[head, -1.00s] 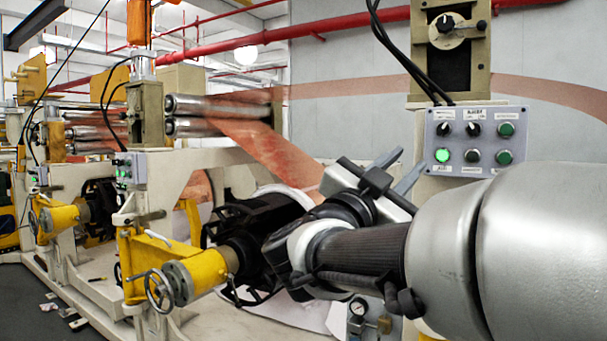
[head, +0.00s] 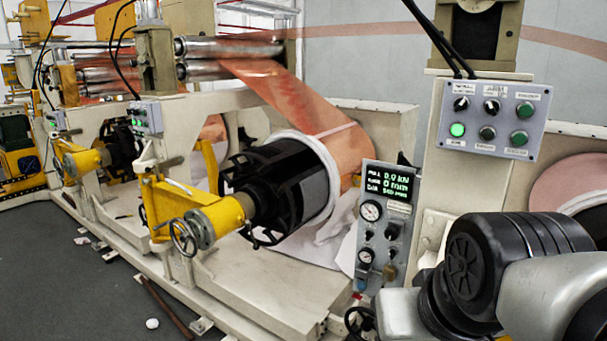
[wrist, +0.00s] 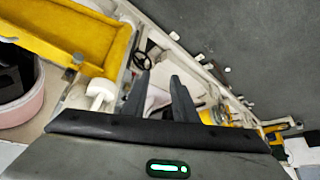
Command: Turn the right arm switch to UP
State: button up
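The grey control panel (head: 494,118) on the cream post stands at the upper right in the head view. Its top row has two black knobs and a green button. The knob under the "ARM" label, the arm switch (head: 492,105), is the middle one; its exact setting is too small to read. My gripper (wrist: 159,76) shows in the wrist view with its two dark fingers apart and nothing between them. It points toward the machine frame and floor, away from the panel. The gripper is not visible in the head view; the panel is not visible in the wrist view.
My arm fills the head view's lower right, below the panel. A gauge box with a display (head: 384,225) stands left of the post. The black roll core (head: 275,185) and yellow arm (head: 190,215) are farther left. Grey floor (head: 60,280) is open at lower left.

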aim_at(492, 107)
jog(key=k+l, duration=0.1)
jog(key=l, duration=0.65)
jog(key=l+z, duration=0.15)
jog(key=l, duration=0.6)
jog(key=k, duration=0.05)
